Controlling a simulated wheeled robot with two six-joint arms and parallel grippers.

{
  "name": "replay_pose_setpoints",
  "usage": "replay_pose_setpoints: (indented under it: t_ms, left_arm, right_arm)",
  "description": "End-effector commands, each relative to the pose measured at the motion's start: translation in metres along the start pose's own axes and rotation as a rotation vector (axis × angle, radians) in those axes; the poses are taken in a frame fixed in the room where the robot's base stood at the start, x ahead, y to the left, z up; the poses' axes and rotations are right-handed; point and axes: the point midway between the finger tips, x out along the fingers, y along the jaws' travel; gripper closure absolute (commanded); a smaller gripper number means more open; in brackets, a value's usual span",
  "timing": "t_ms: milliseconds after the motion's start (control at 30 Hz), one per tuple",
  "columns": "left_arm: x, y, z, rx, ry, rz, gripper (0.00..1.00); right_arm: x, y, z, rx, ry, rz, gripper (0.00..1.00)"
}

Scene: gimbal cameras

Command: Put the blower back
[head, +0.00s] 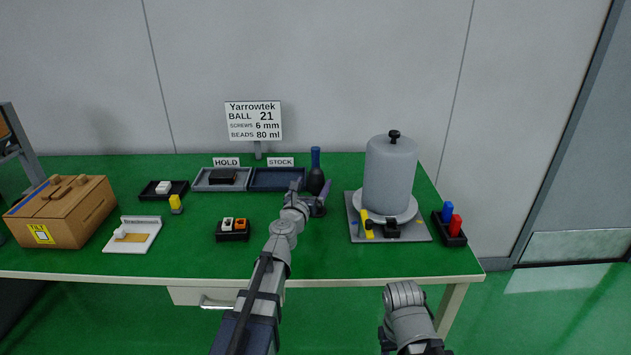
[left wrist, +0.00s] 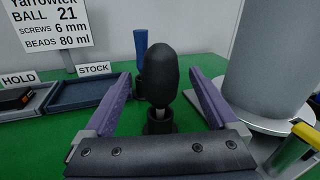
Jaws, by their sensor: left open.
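The blower is a black, egg-shaped bulb (left wrist: 162,75) with a pale stem, upright over a small black round holder (left wrist: 159,122). In the head view the dark bulb (head: 316,183) stands near the back of the green bench, right of the STOCK tray. My left gripper (head: 309,197) is open in front of it. In the left wrist view its purple fingers stand on either side of the bulb, with gaps on both sides. The stem's lower end is hidden in the holder. My right arm shows at the bottom, but its fingers do not show.
A blue handle (left wrist: 140,50) stands just behind the bulb. The HOLD tray (head: 198,186) and STOCK tray (head: 260,186) are left. A grey cylinder (head: 390,175) on a plate is right. A small dark tray (head: 234,236) sits front left. The bench's front middle is clear.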

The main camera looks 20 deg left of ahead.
Motion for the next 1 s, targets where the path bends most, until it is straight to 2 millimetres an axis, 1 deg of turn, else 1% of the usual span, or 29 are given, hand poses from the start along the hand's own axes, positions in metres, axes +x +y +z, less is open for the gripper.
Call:
replay_pose_setpoints:
  t_ms: [33,200,300,400,533,1000]
  left_arm:
    - [-0.016,-0.001,0.000,0.000,0.000,0.001,0.07]
    - [-0.053,-0.001,0.000,0.000,0.000,0.000,0.07]
    - [-0.072,-0.001,0.000,0.000,0.000,0.000,0.07]
    - [-0.083,0.000,0.000,0.000,0.000,0.000,0.07]
    - [-0.089,0.000,0.000,0.000,0.000,0.000,0.07]
    - [-0.089,0.000,0.000,0.000,0.000,0.000,0.07]
  right_arm:
    - [0.000,0.000,0.000,0.000,0.000,0.000,0.50]
    - [0.000,0.000,0.000,0.000,0.000,0.000,0.50]
    - [0.000,0.000,0.000,0.000,0.000,0.000,0.50]
    - [0.000,0.000,0.000,0.000,0.000,0.000,0.50]
    - [0.000,0.000,0.000,0.000,0.000,0.000,0.50]
    - [0.000,0.000,0.000,0.000,0.000,0.000,0.50]
